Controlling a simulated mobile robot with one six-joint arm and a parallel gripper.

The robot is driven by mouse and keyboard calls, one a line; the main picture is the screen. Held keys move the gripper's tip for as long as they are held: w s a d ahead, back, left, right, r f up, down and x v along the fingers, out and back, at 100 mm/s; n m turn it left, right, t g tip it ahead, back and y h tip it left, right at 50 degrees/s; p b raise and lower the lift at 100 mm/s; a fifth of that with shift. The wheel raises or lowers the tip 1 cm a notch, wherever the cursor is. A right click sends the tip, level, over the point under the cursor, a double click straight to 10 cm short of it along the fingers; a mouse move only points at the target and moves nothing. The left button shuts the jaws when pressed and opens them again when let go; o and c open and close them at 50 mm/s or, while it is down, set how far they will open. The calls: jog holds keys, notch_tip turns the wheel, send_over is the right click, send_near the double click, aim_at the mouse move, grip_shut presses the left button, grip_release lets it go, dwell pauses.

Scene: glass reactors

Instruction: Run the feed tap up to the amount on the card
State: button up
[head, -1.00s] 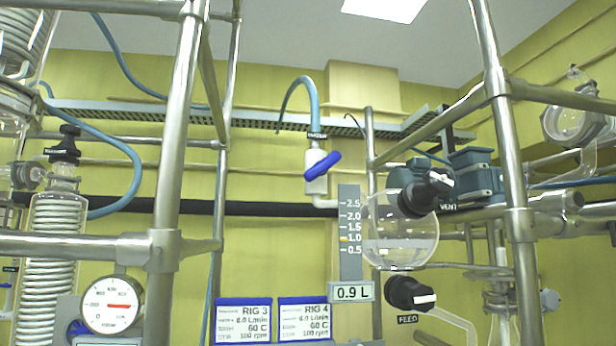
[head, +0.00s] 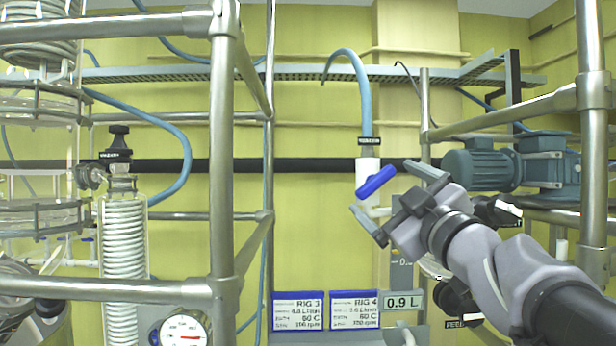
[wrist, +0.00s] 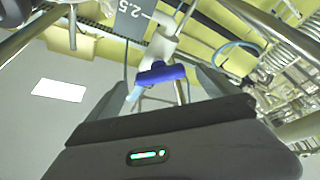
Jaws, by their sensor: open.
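My gripper (head: 396,196) is open, its fingers on either side of a blue tap handle (head: 376,181) on a white valve body. In the wrist view the blue handle (wrist: 160,74) shows between the open fingers; I cannot tell whether they touch it. The black FEED knob (head: 446,297) is lower right, partly behind my arm. A plate reading 0.9 L (head: 403,303) hangs under the grey scale, which is mostly hidden in the head view. The scale's end (wrist: 134,22), marked 2.5, shows in the wrist view. The round glass vessel is hidden behind my arm.
Two cards, RIG 3 (head: 297,311) and RIG 4 (head: 354,310), stand below; their small print is unclear. Metal posts (head: 222,150) and rails frame the rig. A coiled condenser (head: 124,250) and gauge (head: 183,329) are left. A teal motor (head: 482,165) is right.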

aim_at(379, 186)
jog(key=x, duration=0.4)
jog(key=shift+w+a+r+p, duration=0.1)
jog(key=shift+w+p, duration=0.15)
jog(key=shift+p, duration=0.1)
jog(key=c, duration=1.4)
jog(key=shift+o, duration=0.2)
